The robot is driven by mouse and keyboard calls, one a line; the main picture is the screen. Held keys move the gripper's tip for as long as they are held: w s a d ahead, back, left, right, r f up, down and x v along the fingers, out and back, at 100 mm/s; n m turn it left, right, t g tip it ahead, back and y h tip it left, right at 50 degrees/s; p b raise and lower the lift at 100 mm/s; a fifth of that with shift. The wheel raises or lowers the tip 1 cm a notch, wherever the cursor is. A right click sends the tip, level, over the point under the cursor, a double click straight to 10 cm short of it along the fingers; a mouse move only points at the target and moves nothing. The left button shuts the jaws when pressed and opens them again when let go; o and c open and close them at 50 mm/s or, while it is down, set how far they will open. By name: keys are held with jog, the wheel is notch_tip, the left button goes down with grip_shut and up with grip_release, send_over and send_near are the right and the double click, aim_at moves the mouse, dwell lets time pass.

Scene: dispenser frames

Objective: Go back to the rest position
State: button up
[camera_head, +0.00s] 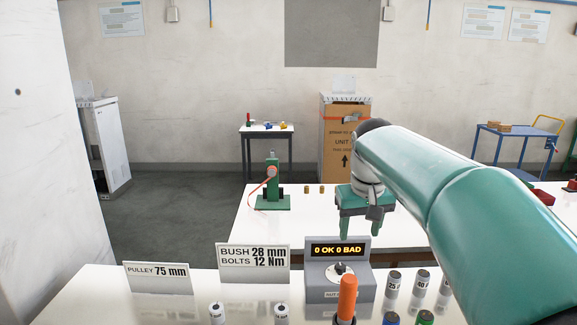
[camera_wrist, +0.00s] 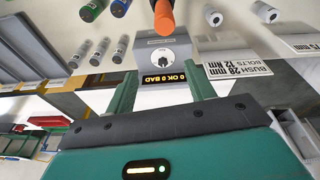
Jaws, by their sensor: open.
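My gripper (camera_head: 359,232) hangs over the white table in the head view, fingers pointing down, above and behind the grey counter box (camera_head: 338,283) that reads "0 OK 0 BAD". In the wrist view my gripper (camera_wrist: 162,88) shows two green fingers spread apart with nothing held between them. The counter box (camera_wrist: 163,55) appears beyond the fingertips there. An orange-handled tool (camera_head: 347,297) stands in front of the box; its handle also shows in the wrist view (camera_wrist: 163,16).
Signs for bush and bolts (camera_head: 253,257) and pulley (camera_head: 157,277) stand on the near table. Several labelled cylinders (camera_head: 392,284) stand right of the box. A green fixture (camera_head: 272,185) and small brown cylinders (camera_head: 307,189) are on the table behind. A cardboard box (camera_head: 338,140) stands beyond.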

jog(key=s+f+t, duration=0.1)
jog(key=s+f, duration=0.2)
jog(key=s, duration=0.5)
jog(key=s+f+m+t, duration=0.1)
jog(key=s+f, duration=0.2)
jog(key=s, duration=0.6)
jog(key=s+f+t, duration=0.1)
jog(key=s+f, duration=0.3)
jog(key=s, duration=0.4)
jog(key=shift+s+d, duration=0.2)
jog(key=shift+d, duration=0.05)
